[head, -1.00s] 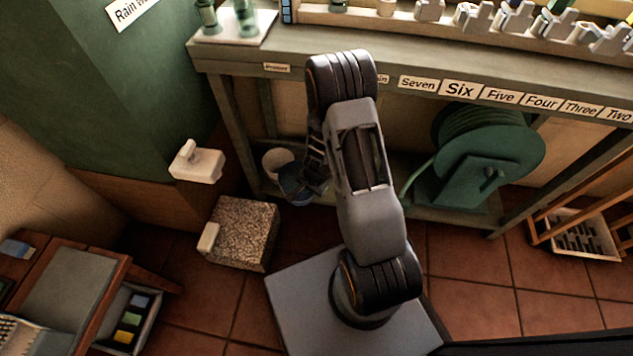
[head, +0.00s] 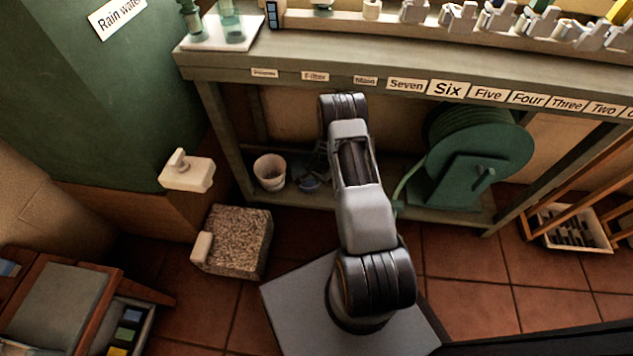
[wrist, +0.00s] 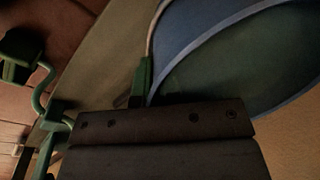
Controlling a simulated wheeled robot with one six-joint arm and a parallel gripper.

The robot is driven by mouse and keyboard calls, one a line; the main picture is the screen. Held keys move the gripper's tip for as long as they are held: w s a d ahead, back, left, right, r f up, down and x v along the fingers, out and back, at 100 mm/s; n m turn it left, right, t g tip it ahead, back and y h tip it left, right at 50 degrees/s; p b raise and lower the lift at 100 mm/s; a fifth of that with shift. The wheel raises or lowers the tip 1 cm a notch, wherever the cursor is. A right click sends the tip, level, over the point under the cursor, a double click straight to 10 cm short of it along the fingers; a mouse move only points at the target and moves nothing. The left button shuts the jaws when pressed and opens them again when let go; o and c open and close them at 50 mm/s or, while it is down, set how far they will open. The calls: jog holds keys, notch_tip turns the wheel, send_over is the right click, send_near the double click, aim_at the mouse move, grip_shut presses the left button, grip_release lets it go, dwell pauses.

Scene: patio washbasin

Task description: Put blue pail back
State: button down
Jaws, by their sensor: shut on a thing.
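The blue pail (head: 309,183) shows small and dark in the head view, low under the bench, right of a white pail. In the wrist view the blue pail (wrist: 200,40) fills the upper right, with its paler rim and thin handle wire. My gripper (head: 317,166) reaches under the bench and is shut on the blue pail. In the wrist view a green grip (wrist: 143,78) on the handle wire is at the dark jaws. My arm hides part of the shelf. I cannot tell whether the pail touches the lower shelf.
A white pail (head: 269,173) stands on the lower shelf (head: 440,207), close left of the blue pail. A green hose reel (head: 465,165) stands to the right. A speckled stone block (head: 238,243) sits on the floor at left.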

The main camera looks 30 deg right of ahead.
jog(key=shift+w+d+f+b, duration=0.3)
jog(key=shift+w+d+f, duration=0.1)
jog(key=shift+f, duration=0.15)
jog(key=shift+f+b, duration=0.55)
jog(key=shift+f, duration=0.85)
jog(key=shift+f, duration=0.15)
jog(key=c, duration=1.3)
grip_release()
jog(key=shift+s+a, duration=0.1)
jog(key=shift+s+d+r+p, duration=0.15)
jog(key=shift+r+p, duration=0.4)
jog(key=shift+r, duration=0.7)
jog(key=shift+s+r+p, duration=0.2)
jog(key=shift+r+p, duration=0.35)
jog(key=shift+r, duration=0.75)
jog(key=shift+s+d+r+p, duration=0.15)
jog(key=shift+r+p, duration=0.4)
jog(key=shift+r, duration=0.7)
